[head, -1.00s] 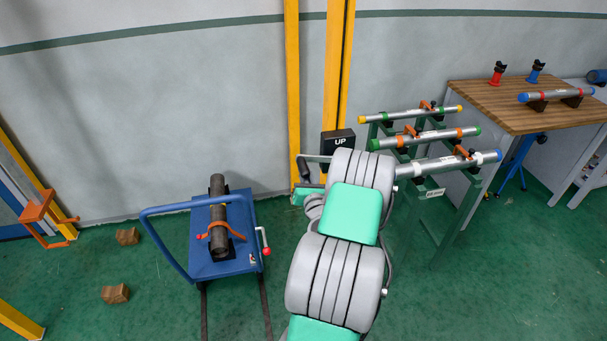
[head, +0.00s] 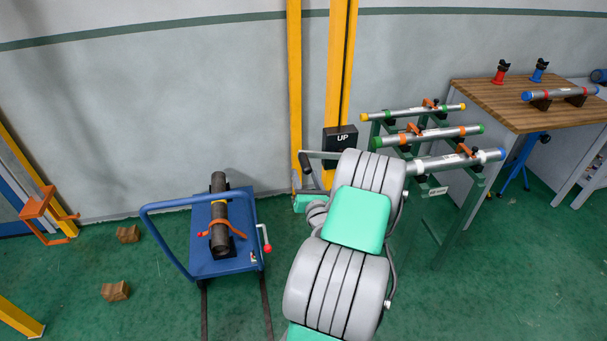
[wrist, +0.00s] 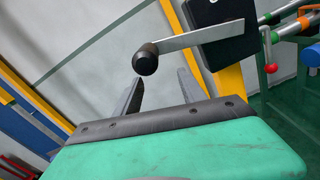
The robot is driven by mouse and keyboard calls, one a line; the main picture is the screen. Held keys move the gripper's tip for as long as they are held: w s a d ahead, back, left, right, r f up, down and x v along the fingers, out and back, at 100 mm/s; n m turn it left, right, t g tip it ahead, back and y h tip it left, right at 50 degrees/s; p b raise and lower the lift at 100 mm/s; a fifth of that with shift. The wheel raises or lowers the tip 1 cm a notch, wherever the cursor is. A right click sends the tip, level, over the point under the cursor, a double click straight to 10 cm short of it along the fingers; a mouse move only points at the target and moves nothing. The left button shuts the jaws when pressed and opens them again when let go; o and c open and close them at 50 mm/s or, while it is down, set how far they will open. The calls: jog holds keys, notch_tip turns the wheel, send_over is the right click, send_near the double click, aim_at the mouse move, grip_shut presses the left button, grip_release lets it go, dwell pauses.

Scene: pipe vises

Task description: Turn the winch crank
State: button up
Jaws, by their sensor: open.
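The winch is a black box marked UP (head: 340,139) on a yellow post, with a flat grey crank arm (head: 323,155) reaching left to a dark handle (head: 306,163). In the wrist view, the crank arm (wrist: 203,37) runs from the black box (wrist: 255,35) to the round dark knob (wrist: 146,60). My gripper (wrist: 158,75) is open and empty. Its two fingers point up toward the knob, one on each side in the picture; whether the knob lies between them in depth is unclear. In the head view, my gripper is just below the handle, partly hidden by my arm.
A green rack (head: 440,215) with several pipes stands right of my arm. A blue cart (head: 222,268) carrying a dark pipe stands at left. A wooden-topped workbench (head: 490,98) is at far right. The wall is close behind the yellow posts (head: 294,90).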

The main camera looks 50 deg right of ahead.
jog(key=b+v, duration=0.1)
jog(key=v, duration=0.3)
jog(key=shift+s+a, duration=0.1)
jog(key=shift+a, duration=0.05)
